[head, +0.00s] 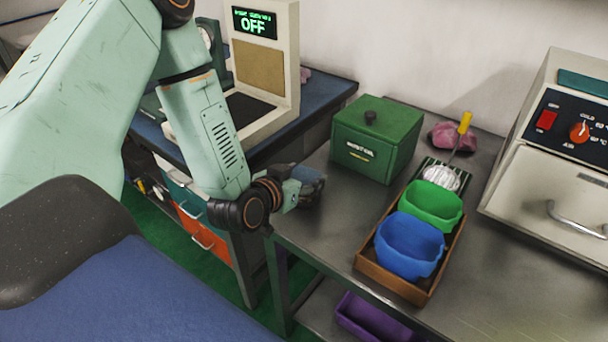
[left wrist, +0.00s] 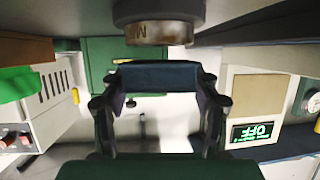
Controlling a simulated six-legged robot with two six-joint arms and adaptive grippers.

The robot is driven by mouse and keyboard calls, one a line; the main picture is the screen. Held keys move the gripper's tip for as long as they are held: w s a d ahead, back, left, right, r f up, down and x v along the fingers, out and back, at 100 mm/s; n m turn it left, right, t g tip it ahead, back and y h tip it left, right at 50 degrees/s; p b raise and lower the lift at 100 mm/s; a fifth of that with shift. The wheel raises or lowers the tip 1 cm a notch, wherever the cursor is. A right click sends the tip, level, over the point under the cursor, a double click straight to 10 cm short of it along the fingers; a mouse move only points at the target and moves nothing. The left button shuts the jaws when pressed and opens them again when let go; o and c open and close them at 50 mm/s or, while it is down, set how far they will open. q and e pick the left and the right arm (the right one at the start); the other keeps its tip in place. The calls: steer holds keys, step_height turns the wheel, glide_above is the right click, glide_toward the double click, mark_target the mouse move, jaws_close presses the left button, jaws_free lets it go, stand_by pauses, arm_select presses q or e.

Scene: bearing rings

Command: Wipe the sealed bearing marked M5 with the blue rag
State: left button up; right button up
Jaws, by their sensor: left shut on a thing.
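My left gripper (head: 298,186) is over the near left corner of the metal bench. In the left wrist view its two fingers (left wrist: 158,100) are shut on a dark blue folded cloth, the blue rag (left wrist: 158,74). A round dark bearing with a worn metal rim (left wrist: 160,32) shows just beyond the rag at the top of that upside-down view. Small marks on its rim are not clearly readable. I cannot tell whether rag and bearing touch. In the head view the bearing is largely hidden by the gripper. My right gripper is not in view.
A green box (head: 376,138) stands behind the gripper on the bench. A brown tray (head: 412,290) holds a blue bin (head: 408,248) and a green bin (head: 432,205). A pink cloth (head: 452,137) and an oven (head: 560,150) are farther right.

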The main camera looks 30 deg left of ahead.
arm_select(q)
steer(key=shift+f+b, duration=0.55)
steer(key=shift+f, duration=0.2)
stand_by(0.3)
steer(key=shift+a, duration=0.15)
steer(key=shift+a+r+p, duration=0.1)
steer(key=shift+a+p, duration=0.25)
steer(key=shift+p, duration=0.25)
steer(key=shift+s+a+p, duration=0.15)
steer(key=shift+a+p, duration=0.15)
steer(key=shift+a, duration=0.05)
steer(key=shift+s+d+f+b, duration=0.1)
steer(key=shift+d+b, duration=0.5)
steer(key=shift+d, duration=0.2)
steer(key=shift+s+d+f+b, duration=0.1)
steer(key=shift+d+b, duration=0.45)
steer(key=shift+d, duration=0.25)
steer(key=shift+w+a+r+p, duration=0.1)
steer(key=shift+w+a+p, duration=0.05)
steer(key=shift+a+p, duration=0.35)
steer(key=shift+w+a+p, duration=0.2)
steer(key=shift+a+p, duration=0.25)
steer(key=shift+a, duration=0.1)
steer(key=shift+w+a+p, duration=0.15)
steer(key=shift+a+p, duration=0.25)
steer(key=shift+a, duration=0.1)
